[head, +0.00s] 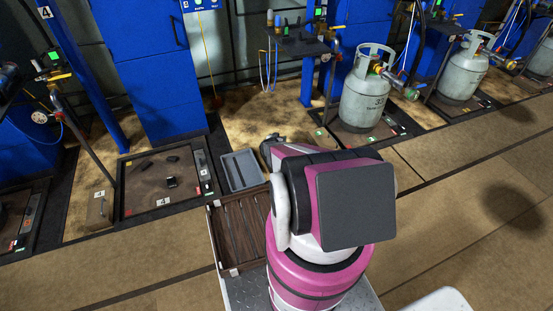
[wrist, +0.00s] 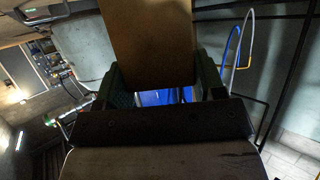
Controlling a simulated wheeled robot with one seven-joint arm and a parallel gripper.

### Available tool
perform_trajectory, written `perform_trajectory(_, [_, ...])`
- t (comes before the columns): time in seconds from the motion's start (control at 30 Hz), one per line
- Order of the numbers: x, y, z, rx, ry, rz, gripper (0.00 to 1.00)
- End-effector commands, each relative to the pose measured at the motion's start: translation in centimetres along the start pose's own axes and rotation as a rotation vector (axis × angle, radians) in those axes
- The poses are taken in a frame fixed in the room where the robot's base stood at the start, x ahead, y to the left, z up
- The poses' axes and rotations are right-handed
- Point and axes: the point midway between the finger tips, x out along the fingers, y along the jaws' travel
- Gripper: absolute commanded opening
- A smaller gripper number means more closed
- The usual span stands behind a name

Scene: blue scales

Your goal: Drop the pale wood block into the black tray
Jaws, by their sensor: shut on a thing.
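The pale wood block (wrist: 148,40) is between the two green-sided fingers of my gripper (wrist: 160,82) in the wrist view. The gripper is shut on it, and the block stretches out to the top edge of the picture. In the head view my arm's pink and grey links cover most of the gripper, and I cannot make out the block there. A shallow, dark grey tray (head: 241,171) lies just left of my arm; it is the nearest match to the black tray. Its visible inside looks empty.
A dark slatted wooden crate (head: 228,237) sits in front of the grey tray, close to my arm. A floor scale (head: 145,187) with small dark items is at left, beside a tan box (head: 100,211). Gas cylinders (head: 364,98) stand at back right. Open floor lies at right.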

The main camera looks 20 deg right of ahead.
Motion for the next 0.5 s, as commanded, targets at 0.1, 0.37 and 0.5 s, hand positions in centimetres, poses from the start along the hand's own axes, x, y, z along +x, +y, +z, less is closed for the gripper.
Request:
perform_trajectory(0.1, [0.6, -0.1, 1.3, -0.001, -0.001, 0.0, 0.4])
perform_trajectory(0.37, [1.6, -0.1, 3.7, -0.001, 0.0, 0.0, 0.4])
perform_trajectory(0.5, [1.7, -0.1, 4.2, 0.0, 0.0, 0.0, 0.4])
